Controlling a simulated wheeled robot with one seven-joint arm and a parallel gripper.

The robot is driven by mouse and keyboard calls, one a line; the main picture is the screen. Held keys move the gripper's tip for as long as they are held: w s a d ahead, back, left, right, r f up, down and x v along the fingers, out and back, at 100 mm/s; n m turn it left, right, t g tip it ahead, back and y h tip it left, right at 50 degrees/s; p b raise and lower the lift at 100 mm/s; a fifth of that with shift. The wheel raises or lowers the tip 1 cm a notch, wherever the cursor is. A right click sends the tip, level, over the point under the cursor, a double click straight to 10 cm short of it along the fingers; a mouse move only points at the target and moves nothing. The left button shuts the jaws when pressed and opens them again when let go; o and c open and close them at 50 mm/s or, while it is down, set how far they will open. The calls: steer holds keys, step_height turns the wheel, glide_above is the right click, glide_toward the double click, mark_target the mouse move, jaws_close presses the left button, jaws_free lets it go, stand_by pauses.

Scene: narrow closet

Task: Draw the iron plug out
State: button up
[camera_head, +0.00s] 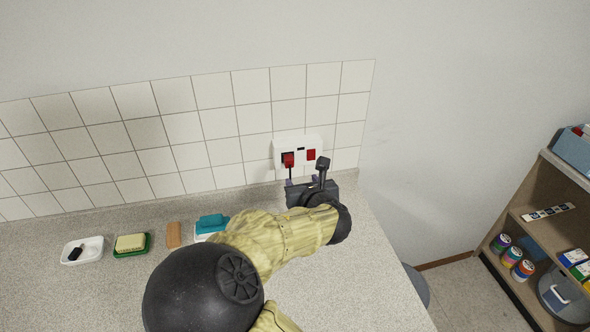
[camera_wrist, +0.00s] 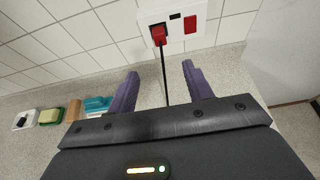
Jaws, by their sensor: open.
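The red iron plug (camera_head: 288,159) sits in the left part of a white wall socket plate (camera_head: 280,144), with a black cord hanging from it. In the wrist view the plug (camera_wrist: 158,35) shows above and between my fingertips, and its cord (camera_wrist: 165,80) runs down between the fingers. My gripper (camera_wrist: 160,70) has its two purple fingers wide apart and empty. It is in front of the socket and below the plug, apart from it. In the head view my gripper (camera_head: 303,180) is partly hidden by my wrist.
A red switch (camera_head: 311,155) is on the plate's right. On the counter (camera_head: 110,290) to the left are a white dish (camera_head: 94,253), a green soap dish (camera_head: 132,251), a brown block (camera_head: 173,234) and a teal brush (camera_head: 212,223). A shelf unit (camera_head: 530,230) stands right.

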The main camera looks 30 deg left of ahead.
mark_target(290, 164)
steer(key=p+x, duration=0.4)
steer(key=x, duration=1.1)
steer(key=shift+w+a+f, duration=0.2)
steer(key=shift+w, duration=0.05)
steer(key=c, duration=1)
steer(key=shift+o, duration=1)
steer(key=shift+c, duration=0.9)
